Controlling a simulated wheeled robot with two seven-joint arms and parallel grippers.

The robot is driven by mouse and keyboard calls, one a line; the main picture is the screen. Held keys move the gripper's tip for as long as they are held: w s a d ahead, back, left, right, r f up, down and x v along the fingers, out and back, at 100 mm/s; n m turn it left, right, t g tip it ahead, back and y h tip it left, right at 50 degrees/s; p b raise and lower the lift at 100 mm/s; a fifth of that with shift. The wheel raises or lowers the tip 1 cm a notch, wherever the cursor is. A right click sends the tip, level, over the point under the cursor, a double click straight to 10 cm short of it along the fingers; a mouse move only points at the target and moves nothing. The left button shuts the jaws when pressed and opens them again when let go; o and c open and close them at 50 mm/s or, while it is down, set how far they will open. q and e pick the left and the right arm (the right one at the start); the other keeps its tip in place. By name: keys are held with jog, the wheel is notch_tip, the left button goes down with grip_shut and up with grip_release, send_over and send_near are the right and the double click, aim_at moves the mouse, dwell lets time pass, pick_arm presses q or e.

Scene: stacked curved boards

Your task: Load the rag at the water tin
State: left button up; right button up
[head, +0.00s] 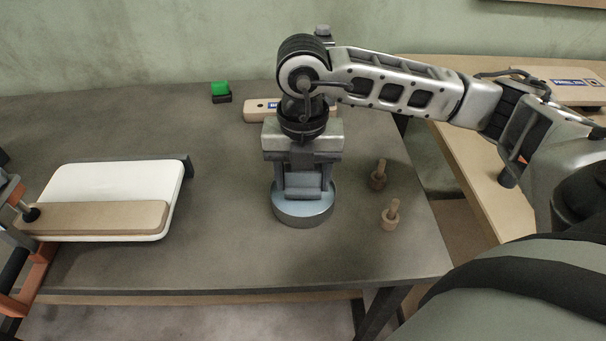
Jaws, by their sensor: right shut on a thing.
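The water tin (303,212) is a low, round, grey metal tin on the dark bench top, near the middle of the head view. My right gripper (303,190) points straight down over it, with its fingertips at the tin's opening. It is shut on a grey-blue piece (303,182) between its fingers, which looks like the rag. The lower end of this piece and the inside of the tin are mostly hidden. My left gripper is out of view.
Two wooden pegs (378,175) (391,215) stand right of the tin. A white board with a wooden strip (105,217) lies left, beside an orange clamp (40,265). A green-topped block (220,90) and a wooden block (260,110) sit behind. Bench between board and tin is clear.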

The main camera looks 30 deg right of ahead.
jog(key=shift+r+p, duration=1.9)
jog(key=shift+r, duration=1.15)
